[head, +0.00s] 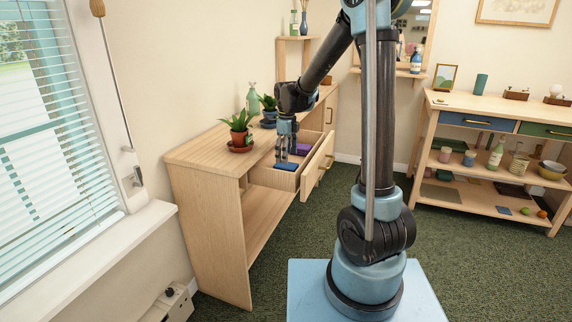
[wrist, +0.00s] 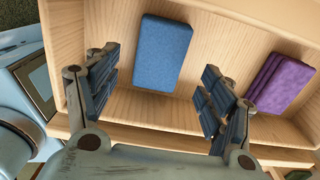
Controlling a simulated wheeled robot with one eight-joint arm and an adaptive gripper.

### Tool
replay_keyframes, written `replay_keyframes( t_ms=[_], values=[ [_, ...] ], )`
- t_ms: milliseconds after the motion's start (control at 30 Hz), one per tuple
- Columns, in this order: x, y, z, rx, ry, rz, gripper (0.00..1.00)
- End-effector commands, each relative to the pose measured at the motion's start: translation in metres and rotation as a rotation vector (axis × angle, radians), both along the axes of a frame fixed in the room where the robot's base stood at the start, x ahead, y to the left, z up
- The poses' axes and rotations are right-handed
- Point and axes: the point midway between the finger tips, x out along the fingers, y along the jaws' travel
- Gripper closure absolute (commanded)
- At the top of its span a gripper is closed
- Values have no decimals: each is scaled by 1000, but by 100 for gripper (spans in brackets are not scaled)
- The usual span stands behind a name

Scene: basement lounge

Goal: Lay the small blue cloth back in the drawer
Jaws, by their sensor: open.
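The small blue cloth (wrist: 161,53) lies flat as a folded rectangle on the floor of the open wooden drawer (wrist: 135,104) in the wrist view. It also shows in the head view (head: 287,166), low in the drawer (head: 318,166) beneath my gripper. My gripper (wrist: 158,92) is open, its two fingers apart, with nothing between the fingertips. In the head view my gripper (head: 284,153) points down over the drawer. The cloth appears apart from both fingers.
A folded purple cloth (wrist: 281,83) lies to the right in the same drawer. Potted plants (head: 239,128) stand on the wooden cabinet (head: 200,150) beside the drawer. A shelf unit (head: 470,190) with dishes stands at the right. Green carpet between is clear.

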Motion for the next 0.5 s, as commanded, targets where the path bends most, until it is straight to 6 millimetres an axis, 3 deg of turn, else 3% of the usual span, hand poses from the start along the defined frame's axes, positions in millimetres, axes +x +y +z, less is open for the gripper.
replay_keyframes(
  t_ms=[233,500],
  values=[
    [0,0,41,0,0,0,26],
    [0,-1,62,0,0,2,26]
  ],
)
